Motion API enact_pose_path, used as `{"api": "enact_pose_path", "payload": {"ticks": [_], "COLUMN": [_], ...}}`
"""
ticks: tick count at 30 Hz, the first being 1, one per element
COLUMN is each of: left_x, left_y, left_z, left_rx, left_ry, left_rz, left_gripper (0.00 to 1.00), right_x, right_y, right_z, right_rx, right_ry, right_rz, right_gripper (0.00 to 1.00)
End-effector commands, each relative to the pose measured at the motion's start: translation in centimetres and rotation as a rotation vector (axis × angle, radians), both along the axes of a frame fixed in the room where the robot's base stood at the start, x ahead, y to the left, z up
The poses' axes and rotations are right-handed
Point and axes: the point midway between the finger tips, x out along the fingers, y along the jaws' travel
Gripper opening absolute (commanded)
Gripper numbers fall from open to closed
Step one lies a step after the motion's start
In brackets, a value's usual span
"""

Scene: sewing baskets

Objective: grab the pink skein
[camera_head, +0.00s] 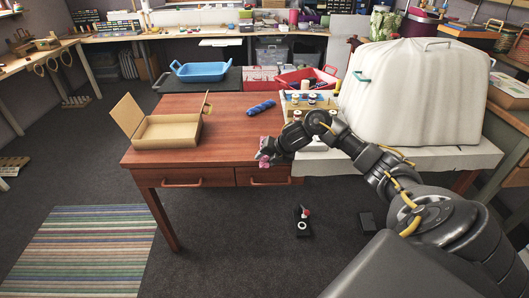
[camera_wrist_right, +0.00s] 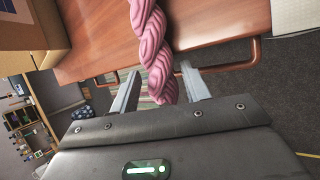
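The pink skein (camera_wrist_right: 155,50) is a twisted pink rope of yarn. In the wrist view it runs down from the top and its lower end lies between the two fingers of my right gripper (camera_wrist_right: 162,82). The right finger is at or very near the skein, and a gap shows beside the left finger, so the gripper looks open around it. In the head view a small part of the pink skein (camera_head: 265,157) shows by my right gripper (camera_head: 268,153) at the table's front edge; the arm hides the rest. My left gripper is not in view.
On the wooden table (camera_head: 225,145) are an open cardboard box (camera_head: 170,132), a blue skein (camera_head: 261,109) and a tray of spools (camera_head: 311,98). A white covered bulk (camera_head: 418,90) stands right. Blue (camera_head: 201,70) and red (camera_head: 306,79) baskets are behind. The table's middle is clear.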

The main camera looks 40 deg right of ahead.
Motion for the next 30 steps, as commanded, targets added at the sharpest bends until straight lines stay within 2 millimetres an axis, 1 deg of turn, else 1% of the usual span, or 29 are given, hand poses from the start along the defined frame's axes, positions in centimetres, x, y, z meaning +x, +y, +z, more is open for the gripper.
{"api": "enact_pose_path", "payload": {"ticks": [1,6,9,16,20,23,25,26,28,30], "left_x": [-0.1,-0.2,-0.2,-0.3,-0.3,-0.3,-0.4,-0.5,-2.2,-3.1], "left_y": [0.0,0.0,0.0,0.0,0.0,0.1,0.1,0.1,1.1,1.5], "left_z": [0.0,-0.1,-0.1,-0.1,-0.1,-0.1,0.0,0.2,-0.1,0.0], "left_rx": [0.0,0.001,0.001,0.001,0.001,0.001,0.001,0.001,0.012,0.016], "left_ry": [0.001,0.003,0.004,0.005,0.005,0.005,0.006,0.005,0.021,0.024], "left_rz": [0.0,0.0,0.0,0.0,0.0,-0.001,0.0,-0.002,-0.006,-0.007], "left_gripper": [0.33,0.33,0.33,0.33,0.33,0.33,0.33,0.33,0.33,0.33], "right_x": [0.0,0.0,0.0,0.0,0.0,0.1,0.1,0.0,-0.2,-0.4], "right_y": [0.0,0.0,0.0,0.0,-0.1,-0.1,-0.1,0.5,1.9,3.3], "right_z": [0.0,0.0,0.0,0.1,0.7,1.9,3.4,4.1,5.7,7.5], "right_rx": [0.0,0.0,0.0,-0.001,-0.001,-0.002,-0.003,-0.001,-0.003,-0.002], "right_ry": [0.0,0.0,0.0,-0.001,-0.002,-0.004,-0.007,-0.006,-0.007,-0.007], "right_rz": [0.0,0.0,0.0,0.0,-0.001,-0.001,0.001,0.005,0.007,0.008], "right_gripper": [0.4,0.17,0.07,0.07,0.07,0.07,0.07,0.07,0.07,0.07]}}
